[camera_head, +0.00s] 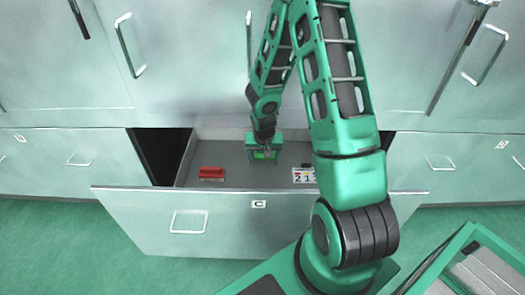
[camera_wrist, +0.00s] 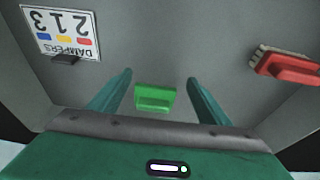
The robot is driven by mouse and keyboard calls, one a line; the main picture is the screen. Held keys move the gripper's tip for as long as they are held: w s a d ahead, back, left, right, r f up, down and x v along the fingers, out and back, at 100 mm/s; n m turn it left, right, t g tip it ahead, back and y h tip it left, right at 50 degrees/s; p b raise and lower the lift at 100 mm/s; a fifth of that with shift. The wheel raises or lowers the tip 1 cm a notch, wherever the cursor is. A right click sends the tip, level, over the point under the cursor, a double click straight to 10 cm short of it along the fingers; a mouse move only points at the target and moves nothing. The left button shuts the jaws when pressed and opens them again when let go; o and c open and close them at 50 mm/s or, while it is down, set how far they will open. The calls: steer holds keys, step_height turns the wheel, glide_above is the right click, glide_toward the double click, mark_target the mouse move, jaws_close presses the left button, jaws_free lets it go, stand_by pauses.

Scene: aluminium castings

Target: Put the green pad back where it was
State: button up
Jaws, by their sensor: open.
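The green pad (camera_wrist: 154,97) lies on the grey floor of the open drawer, between the fingers of my gripper (camera_wrist: 160,78) in the wrist view. In the head view my gripper (camera_head: 264,150) reaches down into the middle of the drawer, and bright green of the pad (camera_head: 265,155) shows at it. My gripper is open, with a gap between each finger and the pad. A white card (camera_wrist: 62,30) reading "DAMPERS" and "213", with coloured bars, lies in the drawer; it also shows in the head view (camera_head: 302,178).
A red piece with a bristly-looking edge (camera_wrist: 288,68) lies in the drawer, left of my gripper in the head view (camera_head: 211,172). A small dark block (camera_wrist: 65,59) sits at the card's edge. The drawer front (camera_head: 150,215) is labelled C. Closed cabinets stand behind.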

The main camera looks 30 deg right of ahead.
steer(key=s+a, duration=0.1)
steer(key=s, duration=0.1)
steer(key=s+a, duration=0.1)
steer(key=shift+s+a, duration=0.35)
steer(key=shift+a, duration=0.05)
steer(key=s+d+r+g, duration=0.1)
steer(key=s+d+r, duration=0.3)
steer(key=r, duration=0.5)
steer(key=s+d+r+g, duration=0.1)
steer(key=s+d+r, duration=0.1)
steer(key=s+r, duration=0.55)
steer(key=s+a+r+y, duration=0.2)
steer(key=s+a+r, duration=0.2)
steer(key=s+r, duration=0.9)
steer(key=shift+s+r, duration=0.3)
steer(key=shift+s, duration=0.7)
steer(key=shift+w+f+g, duration=0.25)
steer(key=shift+w+g, duration=0.05)
steer(key=shift+w, duration=0.3)
